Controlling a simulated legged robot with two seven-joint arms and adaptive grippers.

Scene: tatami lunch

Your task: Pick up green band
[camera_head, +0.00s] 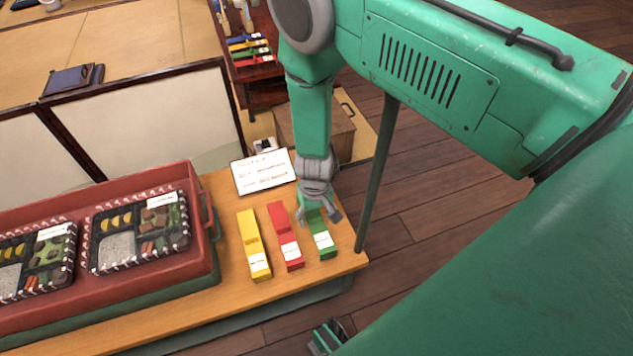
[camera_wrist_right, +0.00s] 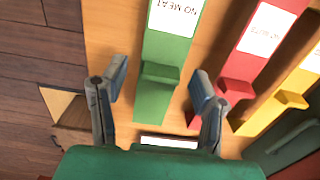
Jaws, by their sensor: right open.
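The green band (camera_head: 325,251) lies on the wooden table near its right edge, as the rightmost of three bands. My right gripper (camera_head: 320,214) is over its far part and hides some of it. In the right wrist view the green band (camera_wrist_right: 155,107) has a white "NO MEAT" label and a raised step. There the open fingers of my right gripper (camera_wrist_right: 160,85) stand on either side of the band, with gaps on both sides. Whether the fingertips touch the table cannot be told. My left gripper is not seen.
A red band (camera_head: 284,235) lies close to the left of the green one, with a yellow band (camera_head: 250,235) beyond. A red crate (camera_head: 213,262) holds bento boxes (camera_head: 137,232). A white sign (camera_head: 263,171) stands behind the bands. Wooden floor lies right of the table.

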